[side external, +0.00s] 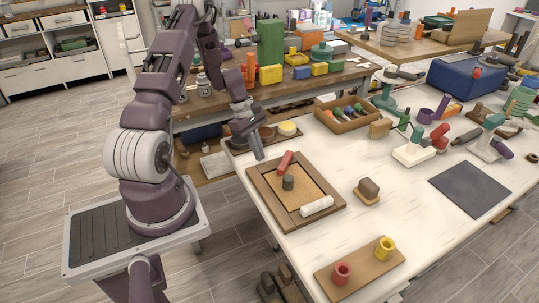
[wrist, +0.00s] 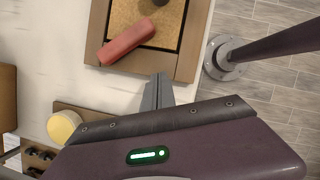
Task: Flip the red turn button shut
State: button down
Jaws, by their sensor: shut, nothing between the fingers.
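The red turn button (side external: 285,162) lies at a slant on the far side of a brown wooden frame (side external: 262,195) around a cork panel (side external: 305,187). In the wrist view the red turn button (wrist: 127,42) has one end over the frame (wrist: 185,65) and the other over the cork. A dark round knob (side external: 288,184) stands on the panel. A white turn button (side external: 317,206) sits at the near right side of the frame. My gripper (side external: 258,153) is shut and empty, pointing down just outside the frame's far left corner; its fingers (wrist: 159,92) are apart from the red button.
A board with a yellow disc (side external: 288,128) lies just behind my gripper. A wooden block on a base (side external: 368,191) stands right of the frame. A board with red and yellow cups (side external: 360,270) is at the front. White tabletop is clear between them.

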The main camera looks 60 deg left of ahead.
jog(key=s+v, duration=0.1)
jog(key=v, duration=0.8)
jog(key=shift+d+r, duration=0.3)
jog(key=shift+r, duration=0.15)
